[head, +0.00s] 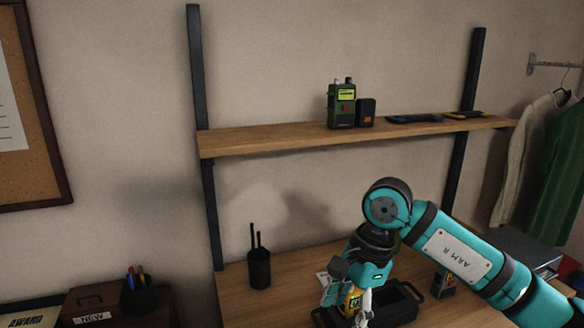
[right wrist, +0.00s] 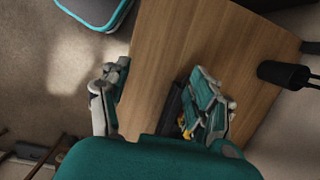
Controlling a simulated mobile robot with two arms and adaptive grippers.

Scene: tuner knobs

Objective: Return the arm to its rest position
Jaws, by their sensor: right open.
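My right arm (head: 462,252) comes in from the right in the head view and bends down over the desk. A green radio (head: 342,106) with a lit yellow screen stands upright on the shelf. My left gripper is not in view.
The wooden shelf (head: 260,142) also holds a small black box (head: 366,112) and flat dark items. The desk's left part is mostly clear.

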